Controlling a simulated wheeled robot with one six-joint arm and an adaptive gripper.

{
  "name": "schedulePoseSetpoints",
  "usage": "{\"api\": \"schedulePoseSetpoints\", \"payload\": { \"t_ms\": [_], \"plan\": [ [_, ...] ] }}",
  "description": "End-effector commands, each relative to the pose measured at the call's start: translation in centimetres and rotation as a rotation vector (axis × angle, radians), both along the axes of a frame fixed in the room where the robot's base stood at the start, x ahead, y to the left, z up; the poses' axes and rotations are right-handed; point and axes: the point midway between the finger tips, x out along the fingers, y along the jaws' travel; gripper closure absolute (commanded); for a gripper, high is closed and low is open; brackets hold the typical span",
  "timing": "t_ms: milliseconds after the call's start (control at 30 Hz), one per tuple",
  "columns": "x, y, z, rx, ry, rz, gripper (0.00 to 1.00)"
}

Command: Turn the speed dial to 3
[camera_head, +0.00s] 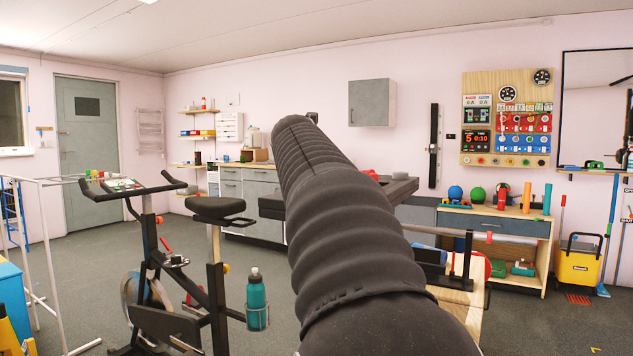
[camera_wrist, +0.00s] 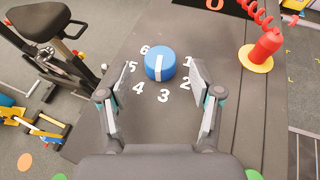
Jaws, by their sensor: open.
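In the wrist view a round blue dial (camera_wrist: 153,70) sits on a dark grey surface. A white bar crosses its top, running roughly up and down in the picture; I cannot tell which end is the pointer. White numerals 1 to 6 surround it, with the 3 (camera_wrist: 163,96) on the side nearest my gripper. My gripper (camera_wrist: 152,66) is open, one finger left and one right of the dial, seemingly apart from it. Height above it is unclear. In the head view my arm hides the dial and the gripper.
A red cylinder with a coiled red cord (camera_wrist: 266,46) stands on a yellow disc right of the dial. An exercise bike (camera_head: 210,208) with a teal bottle (camera_head: 256,290) stands left of my arm. A low wooden workbench (camera_head: 500,222) is at right.

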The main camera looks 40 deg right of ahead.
Motion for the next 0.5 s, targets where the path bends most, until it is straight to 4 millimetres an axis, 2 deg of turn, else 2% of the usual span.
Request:
{"api": "schedulePoseSetpoints", "payload": {
  "t_ms": [200, 500],
  "plan": [
    [-2.8, 3.2, 1.8, -0.001, -0.002, 0.003, 0.36],
    [-5.1, 5.7, 3.1, 0.0, 0.0, 0.002, 0.36]
  ]
}}
